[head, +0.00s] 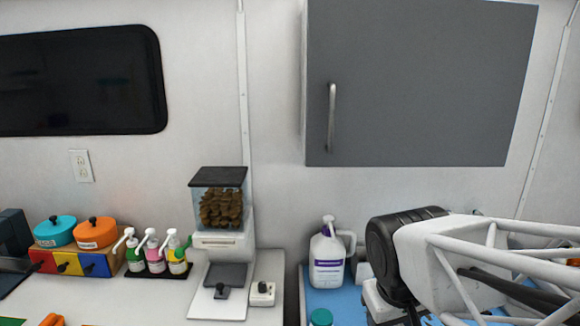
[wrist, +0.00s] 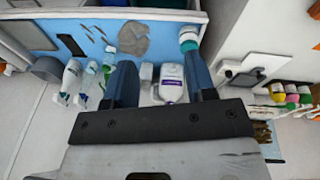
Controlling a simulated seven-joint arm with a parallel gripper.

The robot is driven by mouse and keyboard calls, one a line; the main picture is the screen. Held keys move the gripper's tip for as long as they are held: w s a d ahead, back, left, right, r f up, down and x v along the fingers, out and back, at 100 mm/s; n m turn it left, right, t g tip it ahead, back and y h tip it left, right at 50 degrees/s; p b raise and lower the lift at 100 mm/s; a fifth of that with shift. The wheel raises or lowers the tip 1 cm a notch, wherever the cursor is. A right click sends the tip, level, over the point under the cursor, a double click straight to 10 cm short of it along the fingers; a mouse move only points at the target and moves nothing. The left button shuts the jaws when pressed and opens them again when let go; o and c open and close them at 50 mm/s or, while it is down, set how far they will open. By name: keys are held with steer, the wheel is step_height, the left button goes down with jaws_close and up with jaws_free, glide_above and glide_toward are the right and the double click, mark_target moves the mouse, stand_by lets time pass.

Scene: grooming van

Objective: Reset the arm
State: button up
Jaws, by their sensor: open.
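My gripper (wrist: 158,62) shows in the wrist view with its two dark fingers spread wide apart. It is open, and nothing is held between the fingers. A white jug with a purple label (wrist: 172,88) appears in the gap between the fingers, beyond them. In the head view my arm (head: 470,262) fills the lower right, in front of the blue mat and to the right of the jug (head: 328,262). The gripper's fingers cannot be made out in the head view.
A blue mat (wrist: 70,34) holds several bottles and small tools. A treat dispenser (head: 222,240), pump bottles (head: 154,258) and drawers with teal and orange pots (head: 75,233) stand to the left. A grey cabinet (head: 420,85) hangs above my arm.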

steer(key=s, duration=0.1)
steer(key=s+d+m, duration=0.2)
steer(key=s, duration=0.1)
steer(key=shift+s+y, duration=0.1)
steer(key=shift+y, duration=0.3)
